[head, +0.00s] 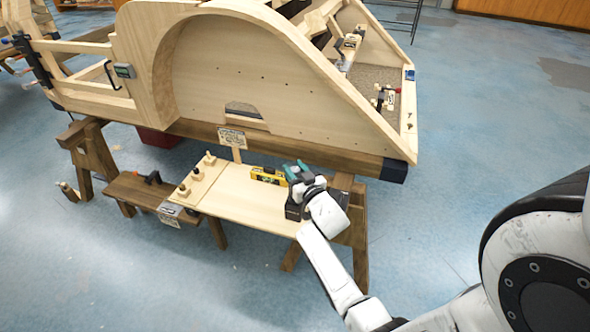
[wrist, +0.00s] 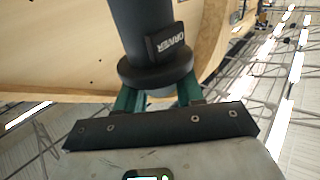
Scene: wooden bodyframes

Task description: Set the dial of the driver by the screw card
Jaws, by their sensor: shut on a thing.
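My gripper (head: 312,188) is at the right end of the pale work board, over the driver. In the wrist view its two teal fingers (wrist: 160,95) are shut on the driver (wrist: 150,35), a dark cylinder with a round collar and a "DRIVER" label. In the head view the driver's dark base (head: 293,211) shows beside my gripper, which hides much of the rest. The dial's marks cannot be read. A small printed card (head: 232,138) stands upright behind the board, and another (head: 170,220) is at the bench's front edge; their text is too small to read.
A yellow block (head: 268,176) lies just left of the driver. Wooden pegs (head: 196,174) stand at the board's left (head: 235,200). A large wooden bodyframe (head: 225,75) on a dark beam rises close behind. The blue floor at right is open.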

